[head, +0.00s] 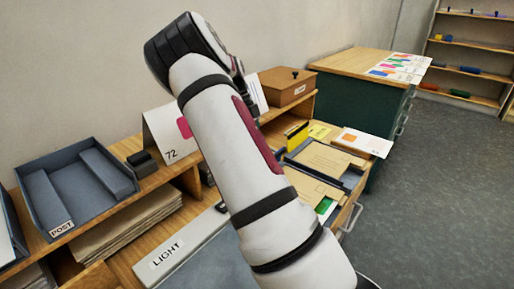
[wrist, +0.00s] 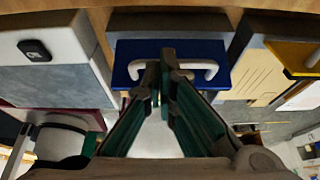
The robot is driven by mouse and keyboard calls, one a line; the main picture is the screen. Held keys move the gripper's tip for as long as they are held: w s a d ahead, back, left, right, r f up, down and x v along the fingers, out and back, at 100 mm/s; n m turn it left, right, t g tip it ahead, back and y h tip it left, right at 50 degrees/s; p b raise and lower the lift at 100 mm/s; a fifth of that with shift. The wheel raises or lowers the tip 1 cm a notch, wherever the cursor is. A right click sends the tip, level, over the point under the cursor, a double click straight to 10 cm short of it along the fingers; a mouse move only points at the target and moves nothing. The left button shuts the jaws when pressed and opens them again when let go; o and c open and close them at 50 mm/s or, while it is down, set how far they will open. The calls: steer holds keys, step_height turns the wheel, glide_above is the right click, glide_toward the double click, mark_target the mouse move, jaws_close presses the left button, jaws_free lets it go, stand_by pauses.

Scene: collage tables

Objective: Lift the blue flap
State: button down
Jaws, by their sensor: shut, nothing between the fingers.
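The blue flap (wrist: 218,52) is in the upper middle of the wrist view, a dark blue panel with a pale curved handle (wrist: 207,69) across it. My gripper (wrist: 166,68) is shut and empty, its fingertips in front of the flap and overlapping the middle of the handle. I cannot tell whether the fingertips touch the handle. In the head view my own arm covers the middle of the scene, and neither the flap nor my gripper shows there.
A grey tray marked POST (head: 30,205) and a folded card marked 72 (head: 168,135) stand on the wooden shelf. A box marked LIGHT (head: 160,268) is below. A brown box (head: 284,90) and a green cabinet (head: 350,108) stand behind. Grey floor at right is clear.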

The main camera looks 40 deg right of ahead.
steer(key=shift+r, duration=0.1)
stand_by(0.4)
steer(key=v, duration=1.1)
steer(key=c, duration=2)
jaws_free()
steer(key=shift+w+r, duration=0.1)
steer(key=shift+r, duration=0.25)
steer(key=shift+o, duration=1.4)
steer(key=shift+d+r, duration=0.1)
steer(key=shift+d, duration=0.05)
steer(key=s+d+r+n+t+p, duration=0.15)
steer(key=s+n+t+p, duration=0.4)
steer(key=n+p, duration=1)
steer(key=f, duration=0.4)
steer(key=f+n, duration=0.1)
steer(key=f, duration=0.4)
steer(key=f+n+b, duration=0.1)
steer(key=f, duration=0.3)
steer(key=shift+s+d+f+n+y, duration=0.15)
steer(key=shift+d+n+y, duration=0.1)
steer(key=shift+d+y, duration=0.05)
jaws_close()
